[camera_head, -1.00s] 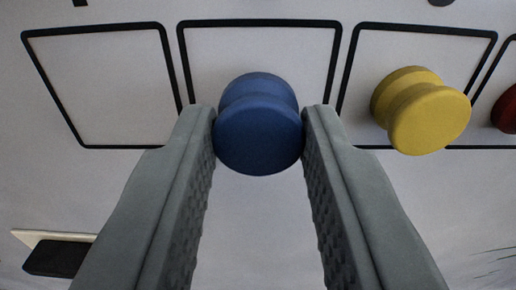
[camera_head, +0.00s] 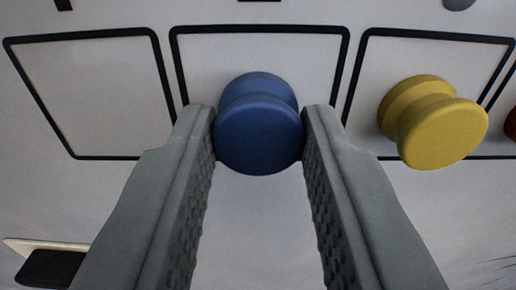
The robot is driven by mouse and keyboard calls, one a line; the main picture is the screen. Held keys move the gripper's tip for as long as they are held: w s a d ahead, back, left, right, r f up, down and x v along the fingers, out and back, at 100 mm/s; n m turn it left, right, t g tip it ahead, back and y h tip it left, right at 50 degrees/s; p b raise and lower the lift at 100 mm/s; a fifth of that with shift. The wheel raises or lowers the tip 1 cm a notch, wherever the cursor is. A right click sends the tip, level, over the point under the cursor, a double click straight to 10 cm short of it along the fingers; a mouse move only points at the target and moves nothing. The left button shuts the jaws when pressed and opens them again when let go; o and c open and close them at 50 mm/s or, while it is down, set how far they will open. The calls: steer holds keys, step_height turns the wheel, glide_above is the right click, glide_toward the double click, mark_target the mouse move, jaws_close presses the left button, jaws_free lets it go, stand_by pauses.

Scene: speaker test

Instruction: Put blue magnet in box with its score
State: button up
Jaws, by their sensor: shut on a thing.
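The blue magnet (camera_head: 258,128) is a round knob with a narrower waist, in the middle of the head camera view. My gripper (camera_head: 259,125) is shut on it, one finger on each side at the fingertips. Behind the magnet is a black-outlined box (camera_head: 262,30) on a white surface. The magnet covers the box's lower edge. I cannot tell whether the magnet touches the surface. A black mark, mostly cut off, shows above this box at the top edge.
A yellow magnet (camera_head: 438,122) sits at the right outlined box, overlapping its lower edge. A dark red magnet (camera_head: 512,124) is cut off at the right edge. The left outlined box (camera_head: 90,95) is empty. A black and cream object (camera_head: 50,266) is at lower left. A grey round thing (camera_head: 458,4) is at the top right.

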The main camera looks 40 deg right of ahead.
steer(key=shift+w, duration=0.1)
stand_by(0.3)
steer(key=o, duration=1.3)
steer(key=v, duration=0.7)
steer(key=shift+d, duration=0.1)
stand_by(0.3)
steer(key=s+f+n+t+y, duration=0.1)
steer(key=s+f+n+y, duration=0.1)
steer(key=s+f, duration=0.6)
steer(key=s+d+f+n+t+y, duration=0.1)
steer(key=s+f+n+y, duration=0.1)
steer(key=s+f+y, duration=0.3)
steer(key=s+f+n+y, duration=0.3)
steer(key=s+f, duration=1)
steer(key=s, duration=0.9)
steer(key=shift+s+d+f+t+y, duration=0.15)
steer(key=shift+d+f+t+y, duration=0.15)
steer(key=shift+d+t, duration=0.1)
